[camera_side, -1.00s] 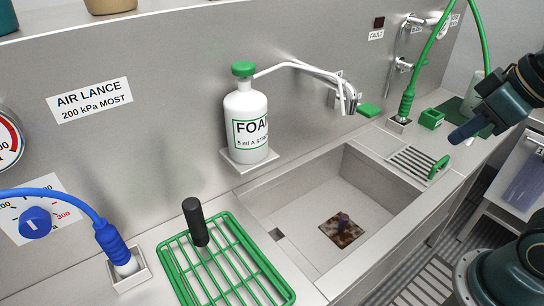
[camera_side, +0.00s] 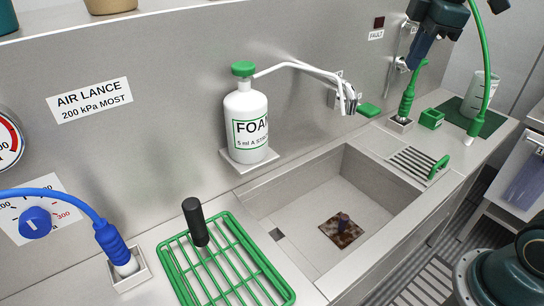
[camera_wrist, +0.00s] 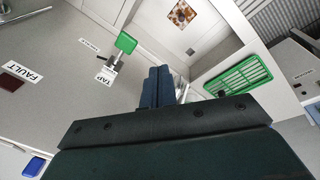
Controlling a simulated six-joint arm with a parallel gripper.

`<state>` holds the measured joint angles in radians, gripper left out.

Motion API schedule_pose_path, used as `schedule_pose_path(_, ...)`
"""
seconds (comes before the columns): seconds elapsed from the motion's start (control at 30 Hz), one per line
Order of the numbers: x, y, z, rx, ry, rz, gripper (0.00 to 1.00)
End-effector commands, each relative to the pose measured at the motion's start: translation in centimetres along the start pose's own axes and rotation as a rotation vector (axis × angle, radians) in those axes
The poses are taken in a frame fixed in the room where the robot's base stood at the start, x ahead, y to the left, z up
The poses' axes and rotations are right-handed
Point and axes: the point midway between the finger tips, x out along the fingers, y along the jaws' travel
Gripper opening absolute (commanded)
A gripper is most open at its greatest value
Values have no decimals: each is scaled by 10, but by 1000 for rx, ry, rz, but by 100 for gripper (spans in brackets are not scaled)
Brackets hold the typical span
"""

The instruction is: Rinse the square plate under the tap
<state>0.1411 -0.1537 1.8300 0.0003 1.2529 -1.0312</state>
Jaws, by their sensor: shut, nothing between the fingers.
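The square plate (camera_side: 340,232) lies flat on the sink floor, brown and blotched, with a dark knob on it. It also shows at the top of the wrist view (camera_wrist: 182,13). The tap's green lever (camera_side: 368,110) sits by the back wall behind the sink; in the wrist view the green lever (camera_wrist: 125,43) is next to a TAP label. My gripper (camera_side: 414,65) is shut and empty, high near the wall above the green hose nozzle. In the wrist view its closed fingers (camera_wrist: 160,75) point toward the sink area, apart from the plate.
A slotted drain with a green handle (camera_side: 439,167), a small green box (camera_side: 432,118), and a clear beaker (camera_side: 478,100) on a green mat are to the right.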

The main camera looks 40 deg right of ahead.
Motion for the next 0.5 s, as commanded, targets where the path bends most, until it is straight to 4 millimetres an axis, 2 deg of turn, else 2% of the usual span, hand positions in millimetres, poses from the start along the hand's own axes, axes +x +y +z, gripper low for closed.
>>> schedule_pose_path(0.1,3,22,-5,-101,-19,-29,0)
schedule_pose_path(0.5,20,86,-16,-455,-50,-139,0)
